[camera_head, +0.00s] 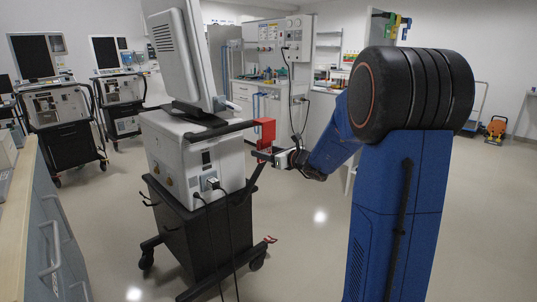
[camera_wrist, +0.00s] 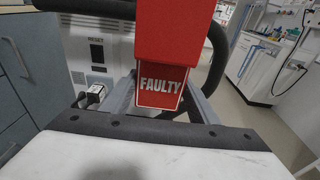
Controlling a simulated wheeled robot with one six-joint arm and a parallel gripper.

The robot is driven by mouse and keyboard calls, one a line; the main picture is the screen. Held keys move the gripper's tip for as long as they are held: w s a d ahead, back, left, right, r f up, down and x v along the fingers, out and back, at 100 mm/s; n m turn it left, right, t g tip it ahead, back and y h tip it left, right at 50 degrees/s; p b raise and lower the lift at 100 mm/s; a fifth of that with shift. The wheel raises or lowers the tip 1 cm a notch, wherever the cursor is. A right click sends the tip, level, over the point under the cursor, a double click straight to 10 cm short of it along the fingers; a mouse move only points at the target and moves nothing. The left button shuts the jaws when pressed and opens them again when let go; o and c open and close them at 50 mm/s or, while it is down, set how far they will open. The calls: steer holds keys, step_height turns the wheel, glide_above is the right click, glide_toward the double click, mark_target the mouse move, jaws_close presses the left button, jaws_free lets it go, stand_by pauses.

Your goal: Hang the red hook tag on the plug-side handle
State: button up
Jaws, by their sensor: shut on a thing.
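The red hook tag (camera_head: 265,131) stands upright above my gripper (camera_head: 272,156), beside the ventilator's right side. In the wrist view, the tag's red body and its FAULTY label (camera_wrist: 161,86) fill the upper middle. My gripper also shows in the wrist view (camera_wrist: 160,108), shut on the tag's lower part. The ventilator (camera_head: 196,155) has a black handle (camera_head: 222,131) along its back, above the plug (camera_head: 214,184). In the wrist view the black handle (camera_wrist: 217,58) curves behind the tag. The tag hides part of it, and I cannot tell whether they touch.
A black cart (camera_head: 190,235) on castors carries the ventilator, with cables hanging at its front. A counter (camera_head: 55,225) stands at the left. Other ventilators (camera_head: 62,105) stand behind. Open floor lies to the right of the cart.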

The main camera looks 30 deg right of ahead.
steer(key=x, duration=0.7)
steer(key=r+x, duration=0.1)
steer(key=x, duration=0.3)
steer(key=shift+w+a, duration=0.1)
steer(key=shift+f, duration=0.6)
stand_by(0.4)
steer(key=o, duration=1.1)
